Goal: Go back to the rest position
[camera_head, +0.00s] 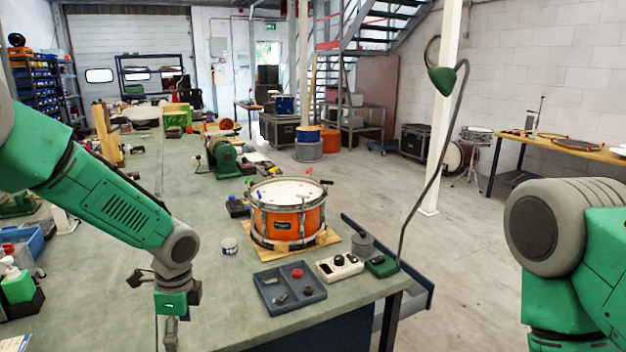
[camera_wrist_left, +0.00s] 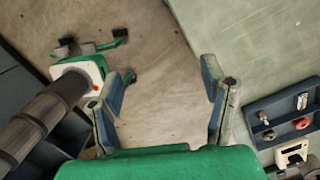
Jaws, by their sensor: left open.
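My left arm comes in from the left in the head view and hangs down over the bench's near side. My left gripper is cut off at the bottom edge there. In the left wrist view my left gripper (camera_wrist_left: 167,72) shows its two fingers wide apart, with nothing between them. My right arm is at the right edge of the head view, and its gripper is out of the picture. An orange snare drum (camera_head: 287,222) with a white head stands on a wooden board on the bench (camera_head: 215,305), well to the right of my left gripper.
A grey tray (camera_head: 268,307) with a red knob and small parts lies near the bench's front edge. Beside it are a white device (camera_head: 339,268) and a green lamp base (camera_head: 381,266) with a tall curved neck. A small tin (camera_head: 230,246) stands left of the drum. Floor (camera_head: 480,270) lies open beyond the bench.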

